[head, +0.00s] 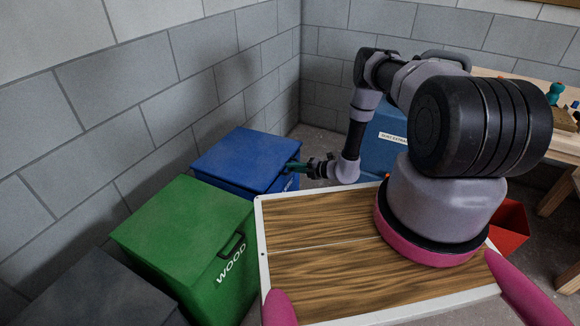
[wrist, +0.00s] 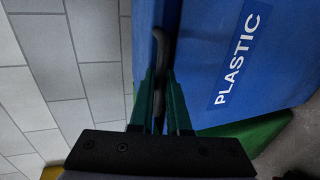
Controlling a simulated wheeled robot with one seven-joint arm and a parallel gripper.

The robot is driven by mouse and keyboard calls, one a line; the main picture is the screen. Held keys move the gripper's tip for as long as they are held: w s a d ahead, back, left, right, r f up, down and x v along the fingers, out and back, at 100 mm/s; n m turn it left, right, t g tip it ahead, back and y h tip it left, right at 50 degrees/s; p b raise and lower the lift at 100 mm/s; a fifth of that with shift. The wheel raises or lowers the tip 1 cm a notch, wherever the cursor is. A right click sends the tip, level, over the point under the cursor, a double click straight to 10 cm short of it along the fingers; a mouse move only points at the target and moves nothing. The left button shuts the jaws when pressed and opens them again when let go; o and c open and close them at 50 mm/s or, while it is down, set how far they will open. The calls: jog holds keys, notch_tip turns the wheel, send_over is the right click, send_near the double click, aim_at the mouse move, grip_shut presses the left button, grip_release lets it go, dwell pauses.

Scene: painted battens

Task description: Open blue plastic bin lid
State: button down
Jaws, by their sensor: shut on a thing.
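The blue plastic bin (head: 240,182) stands against the wall at the left, its blue lid (head: 238,158) lying flat or nearly flat over it. In the wrist view its front (wrist: 270,60) bears the word PLASTIC, and the lid edge (wrist: 143,40) is beside it. A dark handle (wrist: 160,45) runs along that edge. My gripper (wrist: 159,85), with green fingers, is shut on the handle. In the head view my gripper (head: 292,166) reaches the bin's front edge from the right. Whether the lid is slightly raised, I cannot tell.
A green WOOD bin (head: 180,235) stands close in front of the blue bin, with a dark grey bin (head: 95,295) nearer. A blue dust-extractor box (head: 385,150) is behind my arm. A red container (head: 510,228) and a wooden workbench (head: 560,145) are at the right.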

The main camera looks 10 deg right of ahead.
notch_tip(320, 180, up, 6)
jog(key=h, duration=0.1)
jog(key=shift+w+a+g, duration=0.25)
jog(key=shift+a+g, duration=0.1)
jog(key=shift+g, duration=0.05)
notch_tip(320, 180, up, 8)
jog(key=w+a+h, duration=0.1)
jog(key=a, duration=0.1)
jog(key=shift+w+g, duration=0.25)
jog(key=shift+g, duration=0.15)
jog(key=shift+f, duration=0.1)
jog(key=w+a+r+g+h, duration=0.1)
jog(key=w+a+r, duration=0.1)
jog(key=r, duration=0.5)
jog(key=shift+w+a+h, duration=0.15)
jog(key=shift+a+h, duration=0.15)
jog(key=shift+a, duration=0.25)
jog(key=w+a+r+g+h, duration=0.1)
jog(key=w+a+r, duration=0.2)
jog(key=r, duration=0.3)
jog(key=shift+a+r, duration=0.15)
jog(key=shift+a, duration=0.5)
